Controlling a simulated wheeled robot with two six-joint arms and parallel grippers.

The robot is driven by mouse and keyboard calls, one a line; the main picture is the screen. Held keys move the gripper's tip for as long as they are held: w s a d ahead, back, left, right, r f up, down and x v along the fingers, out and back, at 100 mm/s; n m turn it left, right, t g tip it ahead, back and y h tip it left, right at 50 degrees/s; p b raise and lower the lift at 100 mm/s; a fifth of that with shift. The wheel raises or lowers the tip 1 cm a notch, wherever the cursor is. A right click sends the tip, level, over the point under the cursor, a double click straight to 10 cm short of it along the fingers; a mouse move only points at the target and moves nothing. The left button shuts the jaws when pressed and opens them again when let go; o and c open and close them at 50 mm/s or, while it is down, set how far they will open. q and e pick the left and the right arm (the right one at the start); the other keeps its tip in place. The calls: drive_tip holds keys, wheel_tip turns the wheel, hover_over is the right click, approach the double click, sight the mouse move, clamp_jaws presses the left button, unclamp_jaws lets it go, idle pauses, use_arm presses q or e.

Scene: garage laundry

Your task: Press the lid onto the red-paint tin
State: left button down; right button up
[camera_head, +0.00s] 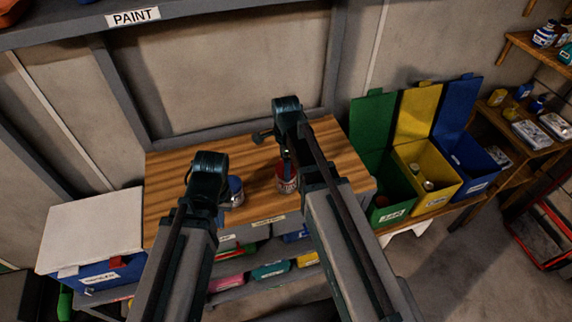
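A red tin (287,179) with a pale label stands on the wooden bench top (166,205), partly covered by my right arm. A blue tin (237,187) stands to its left, partly behind my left gripper. My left gripper (224,199) is low over the bench beside the blue tin; its fingers are too dark and hidden to read. My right gripper (280,140) is above and just behind the red tin, mostly hidden by its own wrist. I cannot make out a separate lid, nor whether either gripper holds one.
Green (391,207), yellow (443,188) and blue (477,168) bins with raised lids stand right of the bench. A white-topped box (92,222) stands at its left. A shelf with a PAINT sign (133,17) hangs above. The bench's back left is clear.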

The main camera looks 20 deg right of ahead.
drive_tip(key=shift+f+b, duration=0.5)
idle(0.9)
drive_tip(key=o, duration=1)
drive_tip(key=shift+o, duration=0.2)
drive_tip(key=shift+r, duration=0.1)
drive_tip(key=shift+r+p, duration=3.45)
drive_tip(key=shift+p, duration=0.1)
clamp_jaws()
